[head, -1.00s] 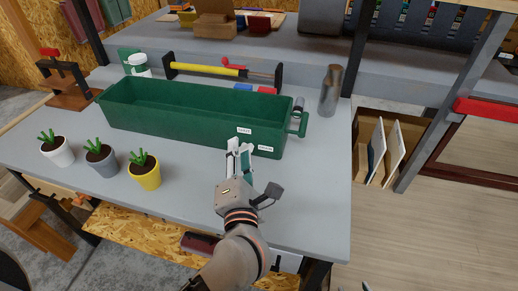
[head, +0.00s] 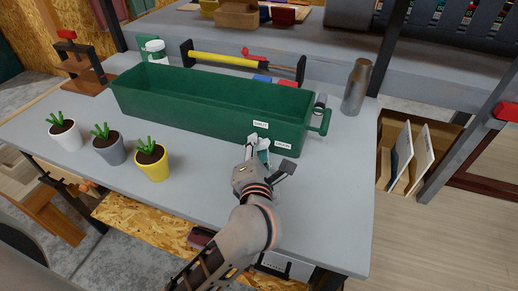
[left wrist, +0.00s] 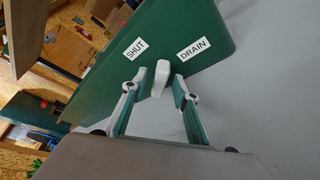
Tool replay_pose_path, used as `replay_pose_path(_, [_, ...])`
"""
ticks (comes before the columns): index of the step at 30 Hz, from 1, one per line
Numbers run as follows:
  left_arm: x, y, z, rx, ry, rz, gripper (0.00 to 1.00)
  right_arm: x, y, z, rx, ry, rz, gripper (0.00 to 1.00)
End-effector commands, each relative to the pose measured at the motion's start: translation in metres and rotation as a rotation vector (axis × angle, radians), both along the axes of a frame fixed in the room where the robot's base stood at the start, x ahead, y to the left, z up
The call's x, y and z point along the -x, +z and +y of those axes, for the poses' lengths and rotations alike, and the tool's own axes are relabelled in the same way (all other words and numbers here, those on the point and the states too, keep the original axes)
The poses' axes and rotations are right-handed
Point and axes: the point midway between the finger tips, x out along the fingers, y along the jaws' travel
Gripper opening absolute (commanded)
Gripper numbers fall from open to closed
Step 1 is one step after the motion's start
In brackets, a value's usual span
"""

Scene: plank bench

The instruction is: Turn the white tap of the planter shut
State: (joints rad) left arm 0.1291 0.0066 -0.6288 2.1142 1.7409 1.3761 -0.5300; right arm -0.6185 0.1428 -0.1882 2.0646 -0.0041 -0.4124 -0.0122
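The green planter (head: 205,111) is a long trough on the grey bench. Its front face carries a SHUT label (left wrist: 134,48) and a DRAIN label (left wrist: 194,44), and both labels also show in the head view. The white tap (left wrist: 161,79) sticks out below and between the labels in the left wrist view. My left gripper (left wrist: 160,84) is open, with one finger on each side of the tap and small gaps showing. In the head view my left gripper (head: 259,147) is at the planter's right front and largely hides the tap. My right gripper is not in view.
Potted plants in white (head: 67,137), grey (head: 111,151) and yellow (head: 153,164) pots stand at the front left. A metal cylinder (head: 356,87) stands right of the planter's handle. A yellow-handled tool (head: 230,66) lies behind the planter. The front right bench is clear.

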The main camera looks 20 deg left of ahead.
Motion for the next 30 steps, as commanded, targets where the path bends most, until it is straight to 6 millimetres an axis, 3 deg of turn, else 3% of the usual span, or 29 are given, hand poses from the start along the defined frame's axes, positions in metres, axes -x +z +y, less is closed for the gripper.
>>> replay_pose_path(5, [0.0000, 0.0009, 0.0000, 0.000, 0.000, -0.001, 0.29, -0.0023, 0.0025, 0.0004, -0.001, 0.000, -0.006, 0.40])
replay_pose_path(8, [0.0001, 0.0008, -0.0001, 0.000, 0.000, -0.001, 0.03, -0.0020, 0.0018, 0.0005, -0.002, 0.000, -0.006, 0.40])
replay_pose_path(9, [0.0001, 0.0008, 0.0000, 0.000, 0.000, -0.001, 0.00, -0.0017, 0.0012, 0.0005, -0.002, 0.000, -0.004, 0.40])
replay_pose_path(20, [0.0002, 0.0018, 0.0001, 0.027, 0.000, -0.001, 0.00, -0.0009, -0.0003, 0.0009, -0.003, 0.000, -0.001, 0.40])
replay_pose_path(30, [0.0002, 0.0049, 0.0021, 0.226, 0.000, 0.003, 0.00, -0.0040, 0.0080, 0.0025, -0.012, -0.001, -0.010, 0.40])
